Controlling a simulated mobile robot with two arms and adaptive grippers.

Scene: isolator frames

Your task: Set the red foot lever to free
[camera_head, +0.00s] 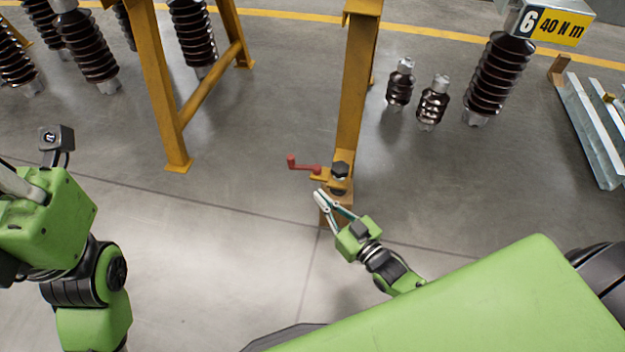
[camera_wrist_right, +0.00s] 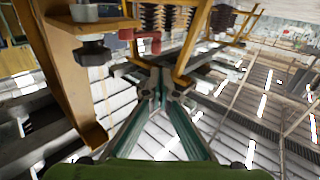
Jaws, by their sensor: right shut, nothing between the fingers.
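The red foot lever (camera_head: 303,165) sits low on the yellow frame post (camera_head: 358,90) and sticks out to the left, its knob end turned up. A dark bolt-like foot (camera_head: 339,172) is beside it on a yellow bracket. In the right wrist view the red lever (camera_wrist_right: 147,40) shows above the fingertips. My right gripper (camera_head: 322,197) is just below and in front of the lever, apart from it, with its fingers shut and empty; its tips also show in the wrist view (camera_wrist_right: 160,88). My left arm is at the left; its fingers are not clearly visible.
A second yellow leg (camera_head: 165,100) stands to the left. Brown ribbed insulators (camera_head: 495,75) stand at the back right, others at the back left. Metal beams (camera_head: 590,120) lie at the far right. The floor between the legs is clear.

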